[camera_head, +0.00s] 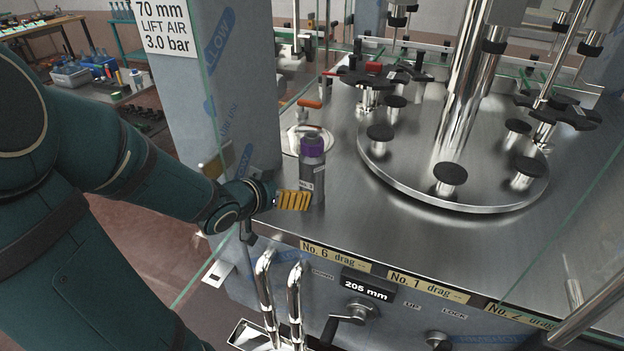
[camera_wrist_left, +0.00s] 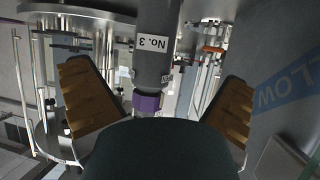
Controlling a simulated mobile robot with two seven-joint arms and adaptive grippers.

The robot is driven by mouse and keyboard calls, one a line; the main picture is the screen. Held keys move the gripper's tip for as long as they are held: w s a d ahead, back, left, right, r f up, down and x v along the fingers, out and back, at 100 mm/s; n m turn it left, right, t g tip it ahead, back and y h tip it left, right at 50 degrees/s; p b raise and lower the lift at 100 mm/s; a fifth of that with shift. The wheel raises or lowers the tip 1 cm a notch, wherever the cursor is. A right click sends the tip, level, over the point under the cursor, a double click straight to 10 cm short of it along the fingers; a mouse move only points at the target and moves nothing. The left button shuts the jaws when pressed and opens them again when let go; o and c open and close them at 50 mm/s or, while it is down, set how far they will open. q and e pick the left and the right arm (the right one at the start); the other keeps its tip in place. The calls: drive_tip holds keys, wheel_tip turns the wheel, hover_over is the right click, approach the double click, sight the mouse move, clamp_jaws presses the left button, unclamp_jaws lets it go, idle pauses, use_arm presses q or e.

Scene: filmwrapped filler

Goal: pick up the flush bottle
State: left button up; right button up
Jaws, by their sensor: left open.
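The flush bottle (camera_head: 312,172) is a grey cylinder with a purple collar and white labels. It stands upright on the steel deck, near the deck's left edge. In the left wrist view the bottle (camera_wrist_left: 154,62) appears inverted, with a "No. 3" label and its purple collar low in the picture. My left gripper (camera_head: 293,200) has yellow-orange finger pads and reaches in from the left, close beside the bottle's lower part. In the wrist view the open fingers (camera_wrist_left: 158,88) show to either side of the bottle, with visible gaps. My right gripper is not in view.
A round steel turntable (camera_head: 455,180) with black-capped posts stands right of the bottle. An orange-handled valve (camera_head: 309,104) is just behind it. A grey column (camera_head: 225,90) rises behind my left arm. Bent chrome handles (camera_head: 295,300) and a crank (camera_head: 350,318) are at the front.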

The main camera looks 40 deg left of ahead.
sight(304, 183)
use_arm(q)
drive_tip(key=b+x, duration=0.1)
drive_tip(key=x, duration=0.4)
drive_tip(key=shift+f, duration=0.15)
drive_tip(key=x, duration=0.1)
drive_tip(key=b+x, duration=0.1)
drive_tip(key=x, duration=0.2)
drive_tip(key=shift+w+d, duration=0.3)
drive_tip(key=shift+w, duration=0.05)
drive_tip(key=shift+w+a+f, duration=0.1)
drive_tip(key=shift+w, duration=0.4)
drive_tip(key=c, duration=1.3)
